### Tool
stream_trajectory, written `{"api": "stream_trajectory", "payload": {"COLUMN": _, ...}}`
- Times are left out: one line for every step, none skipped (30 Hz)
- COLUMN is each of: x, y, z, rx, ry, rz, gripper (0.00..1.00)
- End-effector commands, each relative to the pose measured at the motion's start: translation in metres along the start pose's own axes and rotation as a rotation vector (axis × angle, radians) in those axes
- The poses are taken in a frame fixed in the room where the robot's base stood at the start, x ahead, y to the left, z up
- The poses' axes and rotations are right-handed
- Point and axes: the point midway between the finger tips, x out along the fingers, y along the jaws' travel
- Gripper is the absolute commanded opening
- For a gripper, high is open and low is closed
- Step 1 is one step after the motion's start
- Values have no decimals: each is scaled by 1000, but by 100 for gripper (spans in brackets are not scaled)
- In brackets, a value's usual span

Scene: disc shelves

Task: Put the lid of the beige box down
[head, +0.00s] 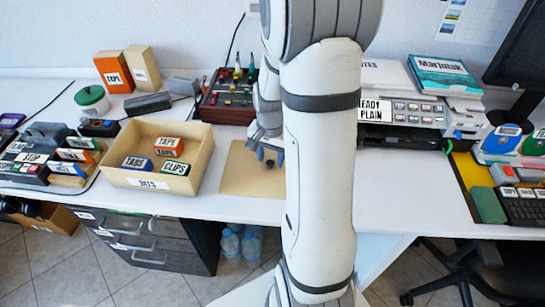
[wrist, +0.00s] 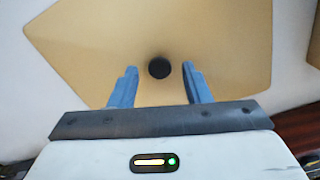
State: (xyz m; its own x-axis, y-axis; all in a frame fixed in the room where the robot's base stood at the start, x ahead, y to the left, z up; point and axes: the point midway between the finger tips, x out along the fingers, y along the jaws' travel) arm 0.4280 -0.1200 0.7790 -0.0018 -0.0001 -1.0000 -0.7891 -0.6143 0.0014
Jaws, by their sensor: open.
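The beige box (head: 196,177) stands open on the desk, labelled "BITS" or similar on its front. Inside it are a blue "TABS" box, a red "TAPE" box and a green "CLIPS" box. Its flat beige lid (head: 238,183) lies on the white desk just right of the box. The lid (wrist: 225,35) fills much of the wrist view, with a round black knob (wrist: 159,67) in its middle. My gripper (wrist: 160,80) is open, its blue fingers on either side of the knob with gaps between. In the head view my gripper (head: 268,155) is over the lid, partly hidden by my arm.
A red device with knobs (head: 228,108) stands behind the lid. A green-lidded jar (head: 91,99) and labelled upright boxes (head: 113,72) are at the back left. A printer (head: 415,108) is right of my arm. The desk's front edge lies close to the lid.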

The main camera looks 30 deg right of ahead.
Motion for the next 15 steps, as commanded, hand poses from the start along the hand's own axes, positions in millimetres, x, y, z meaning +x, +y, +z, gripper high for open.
{"api": "stream_trajectory", "payload": {"x": -11, "y": 0, "z": -1, "rx": 0, "ry": 5, "rz": -3, "gripper": 44}}
{"api": "stream_trajectory", "payload": {"x": -16, "y": 0, "z": -1, "rx": 0, "ry": 4, "rz": -3, "gripper": 44}}
{"api": "stream_trajectory", "payload": {"x": -25, "y": -1, "z": -1, "rx": 0, "ry": 6, "rz": -4, "gripper": 44}}
{"api": "stream_trajectory", "payload": {"x": -32, "y": 0, "z": -1, "rx": 0, "ry": 6, "rz": -4, "gripper": 44}}
{"api": "stream_trajectory", "payload": {"x": -39, "y": -1, "z": -1, "rx": 0, "ry": 6, "rz": -4, "gripper": 44}}
{"api": "stream_trajectory", "payload": {"x": -48, "y": -1, "z": -1, "rx": 0, "ry": 7, "rz": -4, "gripper": 44}}
{"api": "stream_trajectory", "payload": {"x": -55, "y": 0, "z": -1, "rx": 0, "ry": 5, "rz": -4, "gripper": 44}}
{"api": "stream_trajectory", "payload": {"x": -61, "y": 0, "z": -1, "rx": 0, "ry": 6, "rz": -4, "gripper": 44}}
{"api": "stream_trajectory", "payload": {"x": -70, "y": 0, "z": -1, "rx": 0, "ry": 5, "rz": -4, "gripper": 44}}
{"api": "stream_trajectory", "payload": {"x": -76, "y": -1, "z": -1, "rx": 0, "ry": 6, "rz": -4, "gripper": 44}}
{"api": "stream_trajectory", "payload": {"x": -81, "y": 0, "z": -1, "rx": 0, "ry": 5, "rz": -3, "gripper": 44}}
{"api": "stream_trajectory", "payload": {"x": -88, "y": 0, "z": -1, "rx": 0, "ry": 5, "rz": -3, "gripper": 44}}
{"api": "stream_trajectory", "payload": {"x": -92, "y": 0, "z": 0, "rx": 0, "ry": 3, "rz": -2, "gripper": 44}}
{"api": "stream_trajectory", "payload": {"x": -96, "y": 0, "z": -1, "rx": 0, "ry": 4, "rz": -3, "gripper": 44}}
{"api": "stream_trajectory", "payload": {"x": -102, "y": 0, "z": -1, "rx": 0, "ry": 4, "rz": -2, "gripper": 44}}
